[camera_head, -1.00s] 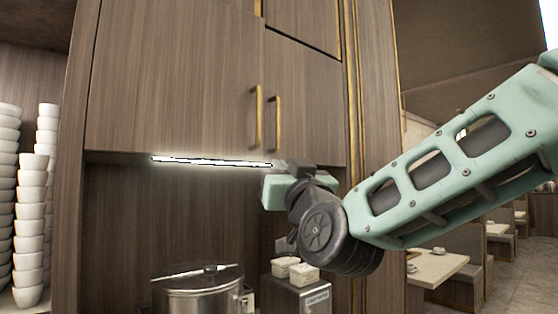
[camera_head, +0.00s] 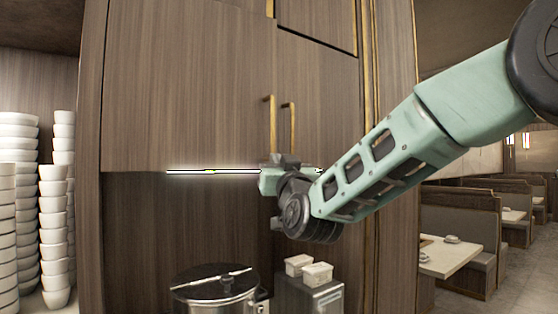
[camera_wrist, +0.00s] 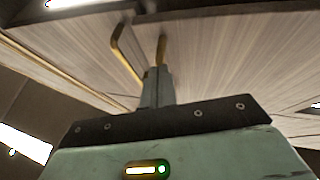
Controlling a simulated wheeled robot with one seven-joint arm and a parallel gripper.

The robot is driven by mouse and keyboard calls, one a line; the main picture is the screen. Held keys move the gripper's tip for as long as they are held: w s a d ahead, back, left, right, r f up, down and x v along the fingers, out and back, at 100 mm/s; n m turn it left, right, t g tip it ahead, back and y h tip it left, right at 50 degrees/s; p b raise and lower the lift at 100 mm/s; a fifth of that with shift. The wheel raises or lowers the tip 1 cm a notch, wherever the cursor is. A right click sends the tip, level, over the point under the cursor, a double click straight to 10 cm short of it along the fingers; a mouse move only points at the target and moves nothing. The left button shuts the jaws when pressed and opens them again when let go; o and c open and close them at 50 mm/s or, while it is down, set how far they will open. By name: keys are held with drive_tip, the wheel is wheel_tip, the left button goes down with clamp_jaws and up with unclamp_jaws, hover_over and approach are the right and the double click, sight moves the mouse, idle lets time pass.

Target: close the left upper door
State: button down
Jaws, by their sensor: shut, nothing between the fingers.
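The left upper door (camera_head: 185,90) is a wide brown wood panel with a vertical brass handle (camera_head: 269,125) near its right edge. It looks almost in line with the right upper door (camera_head: 318,95), but I cannot tell whether a small gap remains. My gripper (camera_head: 284,160) is at the doors' lower edge, just below the two handles. In the wrist view my shut, empty fingers (camera_wrist: 158,85) point up close to the left door's handle (camera_wrist: 162,50). The right door's handle (camera_wrist: 125,50) is beside it. Contact with the door cannot be made out.
A lit strip (camera_head: 215,171) runs under the doors. Below stand a steel pot (camera_head: 215,288) and a metal box (camera_head: 310,295) with small white containers on it. Stacked white bowls (camera_head: 52,240) fill the shelf at left. Booths and a table (camera_head: 448,257) are at right.

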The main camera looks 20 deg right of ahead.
drive_tip(key=shift+w, duration=0.1)
drive_tip(key=w+b, duration=0.1)
drive_tip(key=w+y, duration=0.1)
drive_tip(key=w+n+y+b, duration=0.1)
drive_tip(key=shift+w+a+f+b, duration=0.1)
drive_tip(key=shift+w+f+b, duration=0.15)
drive_tip(key=shift+b, duration=0.1)
drive_tip(key=shift+w+r+y, duration=0.1)
drive_tip(key=shift+r+y, duration=0.1)
drive_tip(key=shift+y, duration=0.2)
drive_tip(key=shift+r, duration=0.3)
drive_tip(key=shift+f, duration=0.1)
